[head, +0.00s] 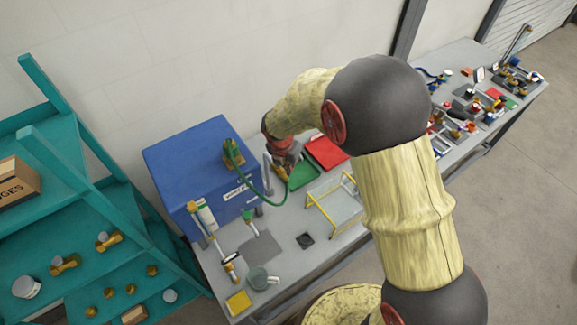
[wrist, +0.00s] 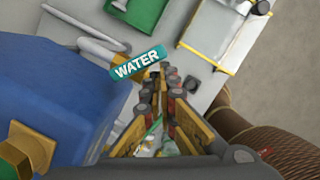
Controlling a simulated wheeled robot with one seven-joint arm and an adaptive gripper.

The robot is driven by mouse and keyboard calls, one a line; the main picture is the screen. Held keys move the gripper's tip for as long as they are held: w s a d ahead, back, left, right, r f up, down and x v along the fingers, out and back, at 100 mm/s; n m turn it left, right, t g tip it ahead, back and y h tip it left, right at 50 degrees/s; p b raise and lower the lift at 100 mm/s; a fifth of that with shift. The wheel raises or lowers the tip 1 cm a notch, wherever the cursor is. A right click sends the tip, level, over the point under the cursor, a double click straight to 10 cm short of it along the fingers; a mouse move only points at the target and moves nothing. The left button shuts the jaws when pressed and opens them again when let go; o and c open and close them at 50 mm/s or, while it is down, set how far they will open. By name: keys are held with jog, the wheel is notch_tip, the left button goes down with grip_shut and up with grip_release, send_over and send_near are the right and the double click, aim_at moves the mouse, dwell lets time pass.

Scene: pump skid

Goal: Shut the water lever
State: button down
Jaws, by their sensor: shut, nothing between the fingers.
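The water lever (wrist: 137,63) shows in the wrist view as a teal handle with white WATER lettering. It lies slanted across the picture, close to a brass fitting and a silver pipe (wrist: 88,40). My gripper (wrist: 167,78) is shut and empty, with its fingertips just beside the right end of the lever. I cannot tell whether they touch it. In the head view my gripper (head: 284,158) is over the bench beside the blue box (head: 190,155). The lever is not clear there, being hidden or too small.
A green hose (head: 262,193) loops from the blue box over the bench. A green tray (head: 303,173), a red tray (head: 327,152) and a yellow-framed stand (head: 312,208) are near my gripper. A teal shelf (head: 85,190) stands left. Many small parts crowd the bench's far end.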

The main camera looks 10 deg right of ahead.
jog(key=shift+w+a, duration=0.1)
jog(key=shift+a, duration=0.05)
jog(key=shift+w+a, duration=0.3)
jog(key=shift+a, duration=0.25)
dwell(0.3)
